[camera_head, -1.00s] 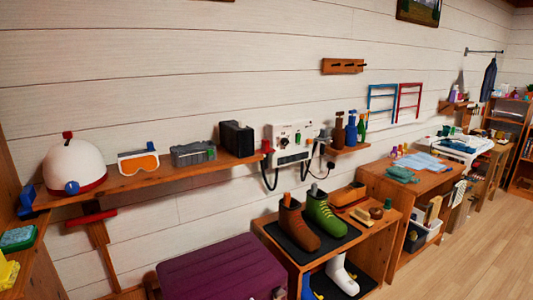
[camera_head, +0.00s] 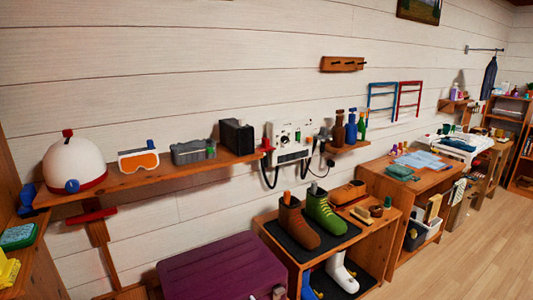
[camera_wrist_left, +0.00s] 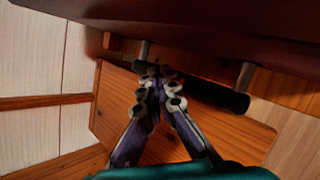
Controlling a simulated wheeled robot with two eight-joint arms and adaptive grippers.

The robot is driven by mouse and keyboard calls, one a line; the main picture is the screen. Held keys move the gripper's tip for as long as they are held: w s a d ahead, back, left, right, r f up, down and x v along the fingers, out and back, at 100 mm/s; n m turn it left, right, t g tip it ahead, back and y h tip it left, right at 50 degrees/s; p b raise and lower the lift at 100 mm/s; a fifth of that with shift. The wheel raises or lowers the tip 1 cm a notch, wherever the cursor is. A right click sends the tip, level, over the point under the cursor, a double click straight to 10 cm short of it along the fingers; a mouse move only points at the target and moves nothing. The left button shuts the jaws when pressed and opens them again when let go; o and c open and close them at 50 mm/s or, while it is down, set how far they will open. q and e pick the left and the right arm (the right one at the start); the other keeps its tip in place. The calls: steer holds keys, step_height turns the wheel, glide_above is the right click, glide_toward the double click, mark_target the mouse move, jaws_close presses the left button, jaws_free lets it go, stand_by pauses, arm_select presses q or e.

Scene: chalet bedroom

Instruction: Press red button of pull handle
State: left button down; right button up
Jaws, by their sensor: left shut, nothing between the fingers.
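In the left wrist view, a dark bar-shaped pull handle (camera_wrist_left: 228,98) hangs on metal posts from a dark red panel (camera_wrist_left: 210,38). My left gripper (camera_wrist_left: 156,76) is shut and empty, its fingertips together. The tips overlap the left part of the bar in the picture; I cannot tell whether they touch it. I cannot make out a red button on this bar; part of it is hidden behind the fingers. In the head view, neither gripper is clearly visible. A white wall panel (camera_head: 290,140) there has a red part (camera_head: 267,144) at its left side.
Below stand a purple chest (camera_head: 220,268) and a shoe bench with boots (camera_head: 322,213). Bare wooden floor (camera_head: 470,240) lies at the right.

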arm_select(q)
steer(key=shift+f, duration=0.25)
steer(key=shift+r, duration=0.1)
stand_by(0.3)
steer(key=shift+r, duration=0.7)
step_height(320, 180, up, 6)
steer(key=shift+p, duration=1.25)
steer(key=shift+f, duration=0.1)
